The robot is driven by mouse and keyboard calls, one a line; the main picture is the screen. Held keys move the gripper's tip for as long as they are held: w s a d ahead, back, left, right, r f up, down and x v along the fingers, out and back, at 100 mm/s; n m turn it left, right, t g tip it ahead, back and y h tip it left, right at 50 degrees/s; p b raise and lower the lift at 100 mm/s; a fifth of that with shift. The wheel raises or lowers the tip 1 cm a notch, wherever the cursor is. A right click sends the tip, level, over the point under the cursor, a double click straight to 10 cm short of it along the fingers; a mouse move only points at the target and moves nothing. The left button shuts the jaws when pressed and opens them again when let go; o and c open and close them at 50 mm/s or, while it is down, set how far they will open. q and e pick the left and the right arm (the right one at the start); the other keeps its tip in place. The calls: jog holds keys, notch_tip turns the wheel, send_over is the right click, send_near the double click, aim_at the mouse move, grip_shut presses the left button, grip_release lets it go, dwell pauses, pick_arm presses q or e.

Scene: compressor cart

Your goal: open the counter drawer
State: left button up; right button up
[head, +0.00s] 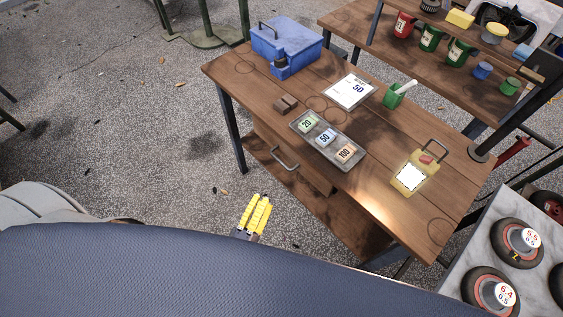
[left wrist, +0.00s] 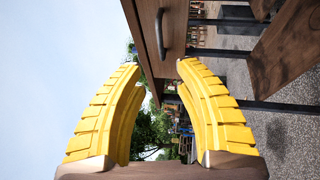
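The wooden counter (head: 225,75) stands in the middle of the head view. Its drawer front (head: 312,176) lies under the near long edge, and the drawer looks shut. A grey bar handle (head: 285,162) sticks out from it. My left gripper (head: 262,197) is on the near side of the handle, apart from it, over the gravel. In the left wrist view my left gripper (left wrist: 160,65) has its two yellow fingers spread with nothing between them. There the handle (left wrist: 160,36) shows beyond the fingertips. My right gripper is not in view.
On the counter are a blue toolbox (head: 287,45), a grey tray (head: 300,122) with number cards, a white card (head: 349,91), a green cup (head: 393,97) and a yellow-framed device (head: 410,178). A lower shelf (head: 330,222) lies below. The gravel floor before the drawer is clear.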

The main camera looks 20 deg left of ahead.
aim_at(282, 162)
pick_arm(q)
jog(key=x, duration=1.4)
jog(key=shift+w, duration=0.15)
grip_shut()
